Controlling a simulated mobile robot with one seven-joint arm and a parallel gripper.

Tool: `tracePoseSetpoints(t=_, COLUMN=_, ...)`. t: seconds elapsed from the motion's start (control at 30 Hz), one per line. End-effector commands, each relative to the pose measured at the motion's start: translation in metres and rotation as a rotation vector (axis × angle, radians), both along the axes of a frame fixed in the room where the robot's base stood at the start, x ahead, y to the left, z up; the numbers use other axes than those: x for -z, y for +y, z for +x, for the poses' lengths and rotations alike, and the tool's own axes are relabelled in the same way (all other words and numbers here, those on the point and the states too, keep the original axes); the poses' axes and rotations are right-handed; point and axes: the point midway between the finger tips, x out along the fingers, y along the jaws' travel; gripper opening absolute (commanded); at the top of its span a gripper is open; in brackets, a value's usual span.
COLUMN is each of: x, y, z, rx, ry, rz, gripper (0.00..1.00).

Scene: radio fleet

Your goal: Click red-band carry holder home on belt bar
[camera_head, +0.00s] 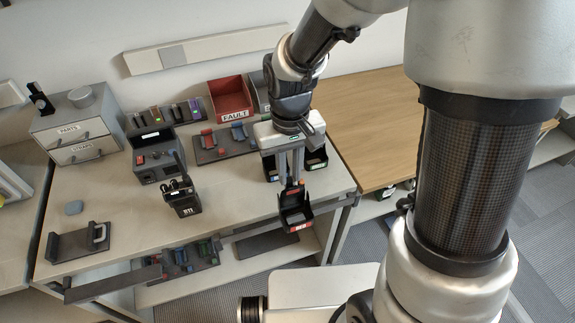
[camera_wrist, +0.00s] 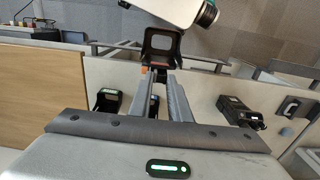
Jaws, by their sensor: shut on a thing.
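My gripper (camera_head: 291,183) is shut on a black, open carry holder (camera_head: 297,217) with a red label low on its front. The holder hangs below the fingers at the front right edge of the bench. In the wrist view the holder (camera_wrist: 162,42) shows as a dark frame beyond the fingertips (camera_wrist: 160,72), with a bit of orange-red by the grip. A dark bracket with a flat base and a grey loop (camera_head: 78,243) lies at the bench's front left. I cannot tell for sure whether it is the belt bar.
A black handheld radio (camera_head: 182,197) stands mid-bench, in front of a grey boxed unit (camera_head: 153,158). Black holders (camera_head: 316,160) sit behind my gripper. A red FAULT bin (camera_head: 231,99) stands at the back. A dark bar (camera_head: 113,284) juts along the front edge.

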Motion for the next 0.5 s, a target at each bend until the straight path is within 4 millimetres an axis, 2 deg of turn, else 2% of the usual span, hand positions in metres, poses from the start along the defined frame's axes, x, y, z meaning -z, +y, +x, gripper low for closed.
tracePoseSetpoints(t=0.27, x=0.004, y=0.0, z=0.0, rx=0.0, ry=0.001, rz=0.0, gripper=0.0)
tracePoseSetpoints(t=0.5, x=0.021, y=0.0, z=0.0, rx=0.0, ry=0.002, rz=-0.001, gripper=0.0)
